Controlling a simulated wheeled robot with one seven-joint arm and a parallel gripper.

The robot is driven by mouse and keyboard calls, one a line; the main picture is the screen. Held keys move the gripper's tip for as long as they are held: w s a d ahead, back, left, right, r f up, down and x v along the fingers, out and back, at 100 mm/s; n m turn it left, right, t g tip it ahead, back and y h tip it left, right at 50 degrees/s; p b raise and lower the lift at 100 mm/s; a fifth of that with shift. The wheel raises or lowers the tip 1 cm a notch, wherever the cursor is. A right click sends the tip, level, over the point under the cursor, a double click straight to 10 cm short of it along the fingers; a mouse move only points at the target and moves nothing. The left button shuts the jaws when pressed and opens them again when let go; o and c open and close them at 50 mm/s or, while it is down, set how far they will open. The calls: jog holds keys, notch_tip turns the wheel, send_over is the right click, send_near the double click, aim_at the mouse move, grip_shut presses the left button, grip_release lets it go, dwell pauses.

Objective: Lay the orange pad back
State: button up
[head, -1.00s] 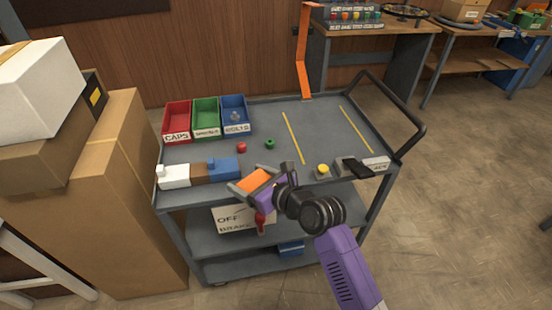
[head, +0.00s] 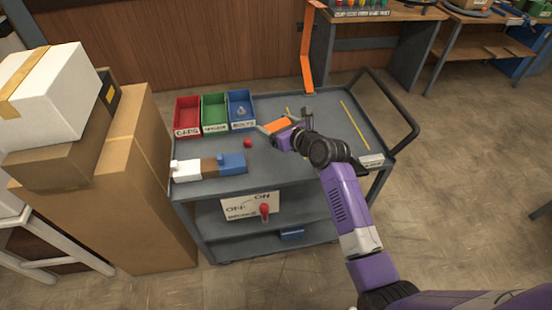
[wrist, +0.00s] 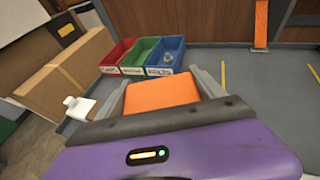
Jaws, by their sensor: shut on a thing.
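The orange pad (head: 278,126) is between the fingers of my gripper (head: 271,127), which is shut on it. In the wrist view the pad (wrist: 160,93) shows as a flat orange block, with a grey finger on each side. I hold it over the grey cart top (head: 310,140), just right of and in front of the blue bin (head: 240,109). I cannot tell how high it is above the top. A tall bent orange strip (head: 307,62) stands at the cart's back edge, and it also shows in the wrist view (wrist: 261,22).
Red (head: 187,116) and green (head: 214,112) bins stand left of the blue one. A red knob (head: 248,143) and a white-brown-blue block row (head: 208,168) are in front. A yellow line (head: 355,125) marks the right side. Cardboard boxes (head: 140,190) stand left of the cart.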

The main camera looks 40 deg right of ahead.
aim_at(275, 162)
notch_tip(275, 162, down, 15)
jog(key=b, duration=0.3)
jog(key=shift+r, duration=0.15)
jog(key=o, duration=1.3)
